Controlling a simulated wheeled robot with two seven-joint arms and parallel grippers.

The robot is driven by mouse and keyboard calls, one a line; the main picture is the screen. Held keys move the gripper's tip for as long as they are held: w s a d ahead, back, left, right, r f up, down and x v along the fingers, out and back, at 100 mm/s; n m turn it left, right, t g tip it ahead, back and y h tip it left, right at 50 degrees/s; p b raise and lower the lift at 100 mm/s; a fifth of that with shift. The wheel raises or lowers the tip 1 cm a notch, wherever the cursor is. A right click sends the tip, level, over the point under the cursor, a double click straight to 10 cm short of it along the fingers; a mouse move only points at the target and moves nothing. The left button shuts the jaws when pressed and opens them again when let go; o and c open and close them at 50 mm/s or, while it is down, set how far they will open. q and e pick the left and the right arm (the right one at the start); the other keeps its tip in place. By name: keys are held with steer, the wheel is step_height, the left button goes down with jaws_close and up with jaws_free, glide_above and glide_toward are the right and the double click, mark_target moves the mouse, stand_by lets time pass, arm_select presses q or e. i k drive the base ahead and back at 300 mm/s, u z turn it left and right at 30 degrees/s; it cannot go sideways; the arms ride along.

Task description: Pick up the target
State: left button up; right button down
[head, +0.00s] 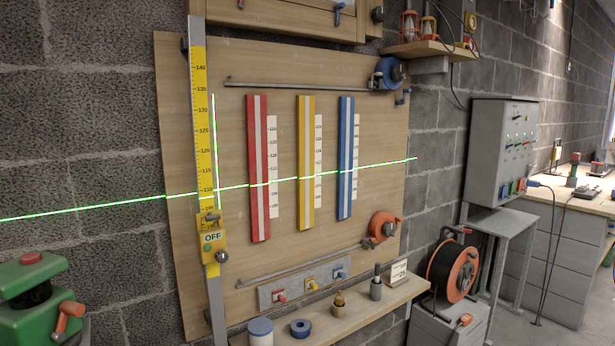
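I cannot tell for certain which thing is the target. A yellow block (212,238) marked OFF sits low on a tall upright staff (200,150) with a yellow number scale, at the left of a wooden board (360,215). A green laser line (100,206) runs across the wall, staff and board, above the block, rising to the right. A short upright green line shows beside the staff. Red (258,215), yellow (306,205) and blue (346,190) upright strips with white scales hang on the board. Neither of my grippers is in view.
A wooden shelf (370,308) below the board holds a white-and-blue jar (260,333), a blue ring (300,328), small cylinders and a card. A green device (35,280) stands lower left. An orange cable reel (462,272), grey panel (500,150) and desk are right.

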mark_target(338, 272)
steer(key=z, duration=1.05)
steer(key=i, duration=2)
steer(key=u, duration=2.7)
